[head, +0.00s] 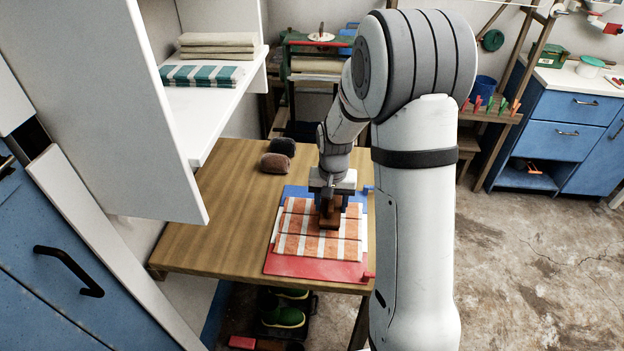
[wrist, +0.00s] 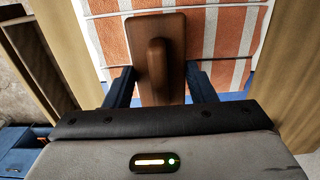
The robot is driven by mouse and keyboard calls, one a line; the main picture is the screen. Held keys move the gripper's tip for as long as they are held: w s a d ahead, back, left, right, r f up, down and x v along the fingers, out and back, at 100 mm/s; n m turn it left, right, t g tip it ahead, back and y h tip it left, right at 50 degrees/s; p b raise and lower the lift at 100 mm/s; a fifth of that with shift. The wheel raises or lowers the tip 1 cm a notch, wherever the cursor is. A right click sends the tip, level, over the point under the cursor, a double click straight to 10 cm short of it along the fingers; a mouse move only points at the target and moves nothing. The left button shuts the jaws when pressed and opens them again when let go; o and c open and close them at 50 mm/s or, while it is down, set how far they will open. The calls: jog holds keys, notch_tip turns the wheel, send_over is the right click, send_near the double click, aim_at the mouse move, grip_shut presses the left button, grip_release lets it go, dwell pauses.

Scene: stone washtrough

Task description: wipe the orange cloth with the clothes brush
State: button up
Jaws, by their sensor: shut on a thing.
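The orange cloth (head: 295,235), orange with white stripes, lies flat on a red and blue board (head: 305,268) on the wooden table. My gripper (head: 330,196) is over the cloth and shut on the brown clothes brush (head: 329,214). In the wrist view the brush (wrist: 155,55) sits between my fingers (wrist: 158,88), with the striped cloth (wrist: 218,45) beneath it. The brush is at or just above the cloth; I cannot tell whether it touches.
Two rolled dark and brown items (head: 276,162) lie at the back of the table (head: 215,225). A white shelf (head: 215,105) with folded cloths overhangs the table's left. Green boots (head: 283,316) stand underneath. The table's left front is clear.

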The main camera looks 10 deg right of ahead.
jog(key=shift+s+r, duration=0.25)
jog(key=shift+r, duration=0.6)
jog(key=shift+w+r+p, duration=0.25)
jog(key=shift+r+p, duration=0.35)
jog(key=shift+p, duration=0.15)
jog(key=shift+s+r+p, duration=0.1)
jog(key=shift+r+p, duration=0.95)
jog(key=shift+r, duration=0.65)
jog(key=shift+f, duration=0.1)
